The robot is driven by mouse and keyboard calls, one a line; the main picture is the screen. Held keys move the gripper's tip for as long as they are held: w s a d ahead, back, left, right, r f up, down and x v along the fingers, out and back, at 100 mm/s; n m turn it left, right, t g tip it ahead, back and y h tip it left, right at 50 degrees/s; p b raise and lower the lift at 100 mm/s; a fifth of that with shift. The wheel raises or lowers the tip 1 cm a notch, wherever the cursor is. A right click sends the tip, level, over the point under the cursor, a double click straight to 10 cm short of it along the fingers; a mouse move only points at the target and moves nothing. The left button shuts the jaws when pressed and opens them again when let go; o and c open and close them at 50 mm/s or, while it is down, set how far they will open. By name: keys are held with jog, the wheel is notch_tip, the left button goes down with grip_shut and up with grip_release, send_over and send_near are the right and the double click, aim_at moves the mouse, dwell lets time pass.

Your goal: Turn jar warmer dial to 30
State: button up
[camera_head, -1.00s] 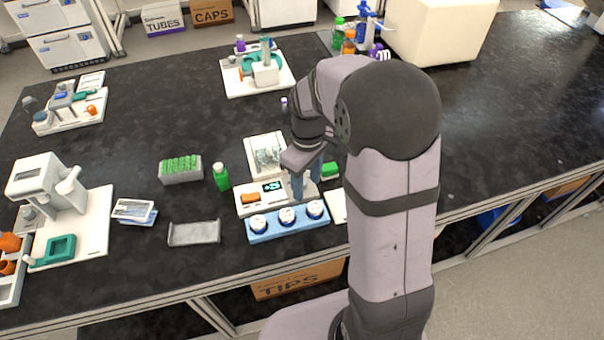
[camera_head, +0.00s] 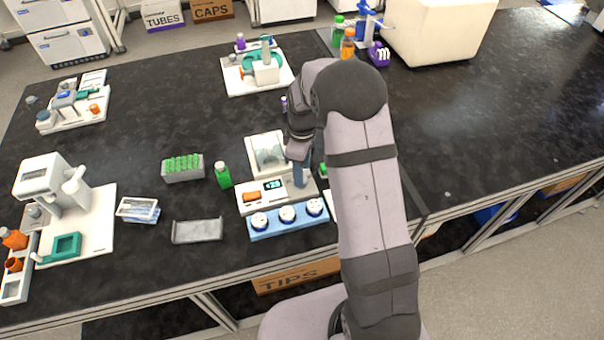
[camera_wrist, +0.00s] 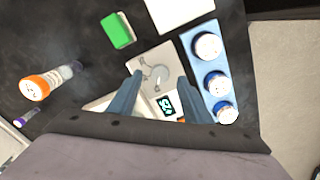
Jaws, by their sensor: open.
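The jar warmer (camera_head: 243,207) is a white device at the bench's front middle, with an orange switch (camera_head: 251,197) and a small dark display (camera_head: 272,184). The display seems to read about 29, but the digits are tiny. It also shows in the wrist view (camera_wrist: 166,106). A round pale dial (camera_wrist: 160,74) shows ahead of and between my fingertips in the wrist view. My gripper (camera_head: 301,178) points down over the warmer's right side and hides the dial in the head view. Its blue-grey fingers (camera_wrist: 160,80) are open, apart on either side of the dial; contact cannot be told.
A blue rack (camera_head: 259,234) with three white-capped jars stands in front of the warmer. A green box (camera_wrist: 117,30) lies near my gripper. Bench farther right is clear.

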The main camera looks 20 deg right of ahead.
jog(key=shift+f+p, duration=0.35)
jog(key=shift+f, duration=1.3)
jog(key=shift+c, duration=0.4)
jog(key=c, duration=1)
jog(key=shift+m, duration=0.3)
jog(key=m+b, duration=0.1)
jog(key=m, duration=0.8)
jog(key=shift+a, duration=0.1)
jog(key=shift+r, duration=0.1)
